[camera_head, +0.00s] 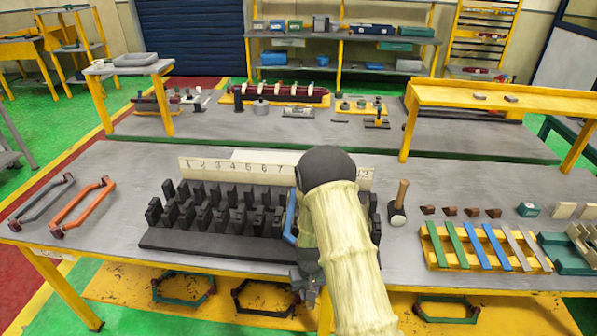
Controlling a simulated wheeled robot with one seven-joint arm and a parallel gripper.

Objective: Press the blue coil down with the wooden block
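The blue coil (290,218) stands in the black slotted stator fixture (215,243), near its right part. Only its left side shows; my arm hides the rest. My gripper (308,282) is at the front edge of the fixture, just below the visible end of the coil. Its fingers are small, dark and partly covered by my arm, so I cannot tell whether they are open or hold a block. Small brown wooden blocks (450,211) lie in a row to the right, and pale blocks (563,210) lie farther right.
A numbered strip (230,168) stands behind the fixture. A hammer (398,205) stands right of my arm. A grey coil (40,202) and an orange coil (82,207) lie at the left. A yellow rack (483,248) holds coloured strips at the right.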

